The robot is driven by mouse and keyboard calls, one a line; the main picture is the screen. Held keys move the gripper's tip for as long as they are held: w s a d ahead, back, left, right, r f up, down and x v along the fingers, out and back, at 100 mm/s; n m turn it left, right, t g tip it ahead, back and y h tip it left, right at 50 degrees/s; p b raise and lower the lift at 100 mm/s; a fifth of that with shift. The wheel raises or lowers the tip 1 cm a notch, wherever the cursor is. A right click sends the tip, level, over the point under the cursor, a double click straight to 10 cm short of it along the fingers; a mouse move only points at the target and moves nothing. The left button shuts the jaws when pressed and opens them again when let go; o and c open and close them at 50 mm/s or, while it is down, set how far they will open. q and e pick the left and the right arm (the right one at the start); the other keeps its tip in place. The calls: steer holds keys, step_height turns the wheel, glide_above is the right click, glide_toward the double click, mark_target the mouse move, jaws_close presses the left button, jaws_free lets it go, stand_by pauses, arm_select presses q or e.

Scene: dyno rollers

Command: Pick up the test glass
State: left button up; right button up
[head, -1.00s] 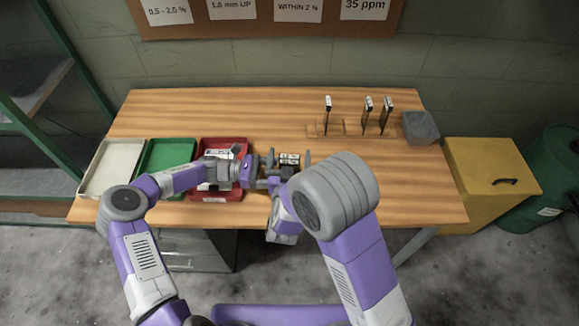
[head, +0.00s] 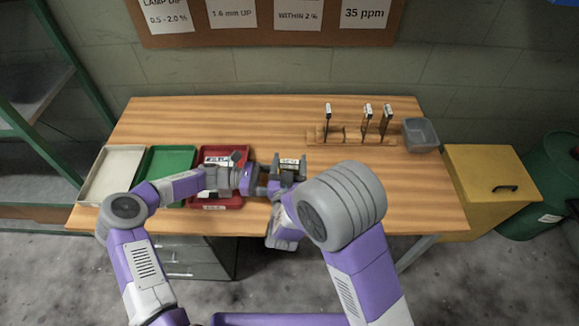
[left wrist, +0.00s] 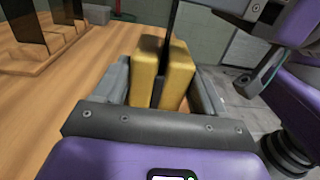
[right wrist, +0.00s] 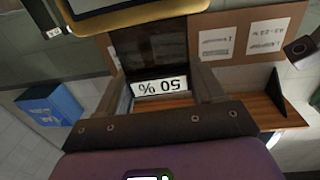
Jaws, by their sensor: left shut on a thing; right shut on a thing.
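My right gripper (right wrist: 163,92) is shut on a dark test glass (right wrist: 155,48) with a white "50 %" label, seen upside down in the right wrist view. My left gripper (left wrist: 162,85) is shut on a yellow two-block device (left wrist: 178,75) with a narrow gap between its blocks. A thin dark plate (left wrist: 172,25) shows at that gap; I cannot tell whether it sits inside. A yellow-edged thing (right wrist: 150,18) lies just beyond the glass in the right wrist view. In the head view both grippers meet above the bench's front middle, and the right arm hides part of them.
A wooden rack (head: 350,140) with three upright dark glasses stands at the bench's (head: 270,115) back right, beside a grey bin (head: 421,134). White (head: 112,174), green (head: 163,163) and red (head: 229,203) trays line the left. The bench's back middle is clear.

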step_height(320, 180, up, 17)
stand_by(0.4)
arm_select(q)
steer(key=o, duration=0.9)
